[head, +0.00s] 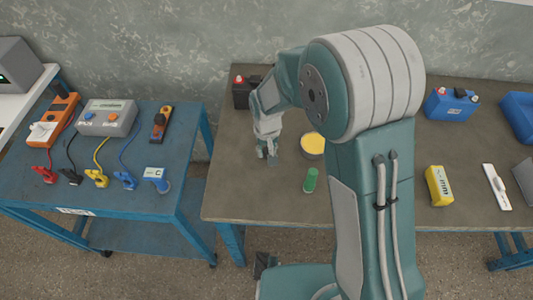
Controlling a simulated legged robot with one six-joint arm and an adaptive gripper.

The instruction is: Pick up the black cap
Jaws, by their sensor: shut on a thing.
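My gripper (267,155) is low over the left part of the brown table, pointing down, in front of the black battery (241,95). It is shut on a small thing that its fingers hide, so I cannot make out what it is. I cannot pick out a black cap anywhere in the head view. The black battery stands at the table's back left with a red cap (239,78) on top. My arm covers the middle of the table.
On the brown table (240,200) stand a yellow-filled round tin (312,145), a green cylinder (310,180), a blue battery (450,106) and a yellow block (438,186).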

